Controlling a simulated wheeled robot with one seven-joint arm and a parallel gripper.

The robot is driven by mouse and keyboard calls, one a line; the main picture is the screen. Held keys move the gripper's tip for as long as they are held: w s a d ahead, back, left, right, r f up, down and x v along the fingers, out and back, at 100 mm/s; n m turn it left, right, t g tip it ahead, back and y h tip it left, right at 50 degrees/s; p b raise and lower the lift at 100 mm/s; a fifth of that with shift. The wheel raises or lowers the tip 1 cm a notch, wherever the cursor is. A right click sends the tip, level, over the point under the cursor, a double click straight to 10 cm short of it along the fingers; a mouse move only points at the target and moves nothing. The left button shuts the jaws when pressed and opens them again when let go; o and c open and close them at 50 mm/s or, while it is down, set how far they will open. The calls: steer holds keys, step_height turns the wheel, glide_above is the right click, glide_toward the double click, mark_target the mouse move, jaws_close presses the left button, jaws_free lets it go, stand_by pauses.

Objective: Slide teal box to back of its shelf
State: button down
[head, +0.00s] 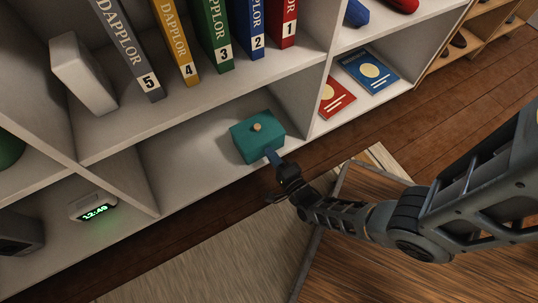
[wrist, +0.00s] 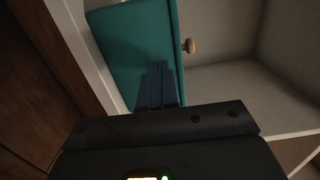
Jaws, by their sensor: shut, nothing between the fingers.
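The teal box (head: 258,137) with a small round wooden knob sits on the lower white shelf (head: 185,160), near its front edge and towards the right of its compartment. Bare shelf shows to its left and behind it. My gripper (head: 270,154) is shut and empty, its blue fingertips at the front face of the box. In the wrist view the fingertips (wrist: 159,70) lie against or just before the teal box (wrist: 135,45); I cannot tell whether they touch. The knob shows to the right of the fingers in that view.
Numbered binders (head: 215,40) and a white box (head: 83,73) stand on the shelf above. A digital clock (head: 93,208) stands in the lower left compartment.

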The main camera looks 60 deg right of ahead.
steer(key=shift+w+d, duration=0.2)
